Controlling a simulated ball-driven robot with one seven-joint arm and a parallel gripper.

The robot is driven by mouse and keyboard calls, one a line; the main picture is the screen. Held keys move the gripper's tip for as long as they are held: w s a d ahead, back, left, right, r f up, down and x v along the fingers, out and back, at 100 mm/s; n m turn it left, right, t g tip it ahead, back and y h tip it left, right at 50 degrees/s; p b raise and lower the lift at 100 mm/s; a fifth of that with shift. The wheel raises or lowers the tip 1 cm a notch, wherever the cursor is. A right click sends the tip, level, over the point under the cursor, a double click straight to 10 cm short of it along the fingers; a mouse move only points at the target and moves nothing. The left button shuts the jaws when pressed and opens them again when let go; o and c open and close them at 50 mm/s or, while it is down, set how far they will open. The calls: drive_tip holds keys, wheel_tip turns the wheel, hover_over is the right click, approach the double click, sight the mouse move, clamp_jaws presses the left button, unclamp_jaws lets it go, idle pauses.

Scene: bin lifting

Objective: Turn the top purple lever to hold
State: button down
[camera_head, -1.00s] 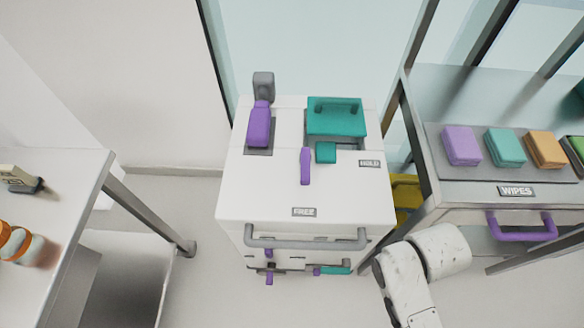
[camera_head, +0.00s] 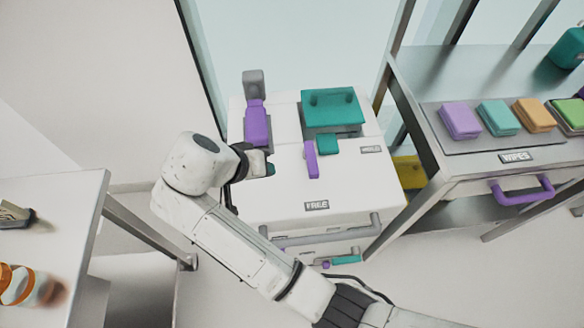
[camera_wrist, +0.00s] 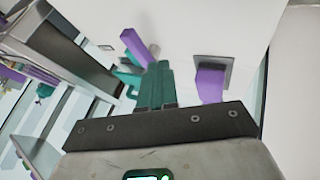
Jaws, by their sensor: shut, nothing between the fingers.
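The top purple lever (camera_head: 311,160) lies on the white bin's top (camera_head: 270,202), its long end pointing toward the front, where the FREE label (camera_head: 317,205) is. The HOLD label (camera_head: 371,149) is to the lever's right. A teal block (camera_head: 327,143) sits beside the lever's far end. My gripper (camera_head: 269,169) is shut and empty, left of the lever and apart from it in the head view. In the wrist view my fingers (camera_wrist: 159,72) are together, and the lever (camera_wrist: 137,45) shows beyond them to the left.
A larger purple piece (camera_head: 256,125) stands in a recess at the back left, with a grey block behind it. A teal lid (camera_head: 333,107) is at the back right. A grey handle bar (camera_head: 330,234) crosses the bin's front. A wipes shelf (camera_head: 420,121) stands right.

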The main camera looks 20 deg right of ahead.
sight(311, 162)
drive_tip(key=shift+w+a+r, duration=0.1)
drive_tip(key=shift+a+r, duration=0.05)
drive_tip(key=shift+a, duration=0.15)
drive_tip(key=x, duration=0.9)
drive_tip(key=shift+d+p, duration=0.1)
drive_tip(key=shift+p, duration=0.2)
drive_tip(key=d, duration=0.2)
drive_tip(key=d+p, duration=0.1)
drive_tip(key=shift+s+d+f, duration=0.1)
drive_tip(key=shift+s+f, duration=0.2)
drive_tip(key=shift+s, duration=0.05)
drive_tip(key=shift+s+d+f, duration=0.1)
drive_tip(key=shift+s+d, duration=0.05)
drive_tip(key=shift+d, duration=0.4)
